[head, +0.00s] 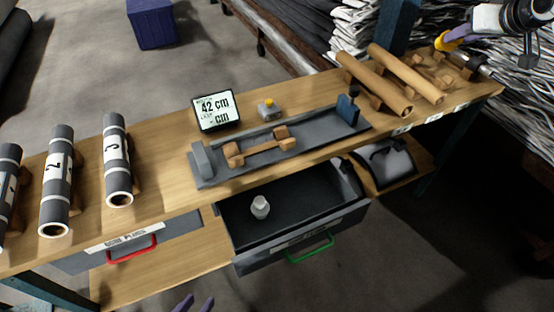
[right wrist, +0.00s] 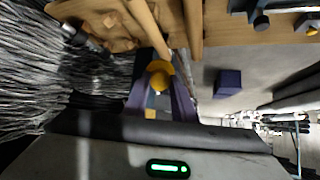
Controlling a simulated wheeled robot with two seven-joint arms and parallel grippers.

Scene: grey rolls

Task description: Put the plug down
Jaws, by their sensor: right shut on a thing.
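The plug, a yellow round piece (head: 444,42), is in my right gripper (head: 452,37) at the top right of the head view, above the far right end of the bench. In the right wrist view the yellow plug (right wrist: 160,70) sits between the two purple fingers of the right gripper (right wrist: 161,88), which are shut on it. Its lower part is partly hidden by the fingers.
Brown tubes (head: 376,84) lie on wooden rests at the bench's right. A measuring cradle (head: 210,176) and display (head: 215,109) are mid-bench. A drawer (head: 300,240) below is open, holding a white piece (head: 260,207).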

